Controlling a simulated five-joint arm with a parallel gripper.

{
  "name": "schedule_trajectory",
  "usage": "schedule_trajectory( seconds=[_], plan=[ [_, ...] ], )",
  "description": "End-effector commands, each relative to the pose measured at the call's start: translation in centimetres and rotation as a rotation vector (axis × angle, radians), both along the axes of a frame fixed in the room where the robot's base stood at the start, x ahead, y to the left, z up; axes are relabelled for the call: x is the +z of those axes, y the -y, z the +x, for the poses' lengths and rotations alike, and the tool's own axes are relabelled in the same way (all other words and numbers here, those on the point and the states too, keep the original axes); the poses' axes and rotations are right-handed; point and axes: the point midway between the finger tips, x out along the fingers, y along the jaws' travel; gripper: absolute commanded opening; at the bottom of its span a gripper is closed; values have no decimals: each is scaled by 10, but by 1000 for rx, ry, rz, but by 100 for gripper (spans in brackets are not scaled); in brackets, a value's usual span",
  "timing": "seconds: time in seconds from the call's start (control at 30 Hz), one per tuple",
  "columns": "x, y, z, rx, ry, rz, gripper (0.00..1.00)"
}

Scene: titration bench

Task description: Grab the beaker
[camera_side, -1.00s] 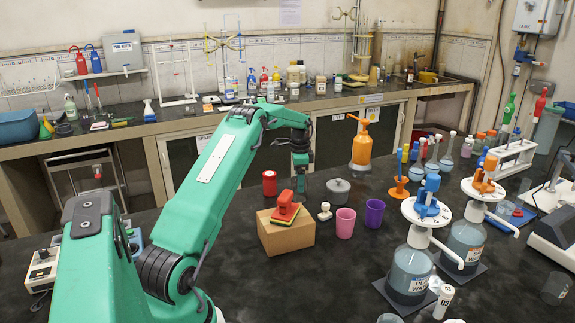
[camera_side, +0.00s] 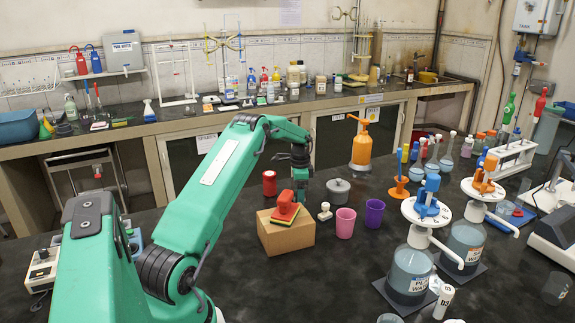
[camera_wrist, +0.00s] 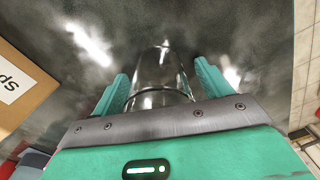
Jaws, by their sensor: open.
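A clear glass beaker (camera_wrist: 158,72) shows in the wrist view, between the two teal fingers of my gripper (camera_wrist: 163,76). The fingers are open, one on each side of the beaker, and a visible gap remains at least on the right. In the side view my gripper (camera_side: 301,190) points down, low over the dark bench, just behind the red sponge-topped box. I cannot make out the beaker in the side view.
A cardboard box (camera_side: 285,238) with a red item (camera_side: 286,203) on it stands close in front of my gripper. A red can (camera_side: 269,183) is to the left. A grey lidded pot (camera_side: 338,188), pink cup (camera_side: 345,223) and purple cup (camera_side: 374,212) are to the right.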

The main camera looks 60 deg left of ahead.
Motion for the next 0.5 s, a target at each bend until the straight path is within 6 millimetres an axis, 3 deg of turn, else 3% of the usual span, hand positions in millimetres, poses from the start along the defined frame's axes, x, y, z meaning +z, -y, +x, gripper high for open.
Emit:
schedule_trajectory(
  seconds=[0.3, 0.5],
  plan=[
    [1, 0, 0, 0, 0, 0, 78],
    [1, 0, 0, 0, 0, 0, 38]
  ],
)
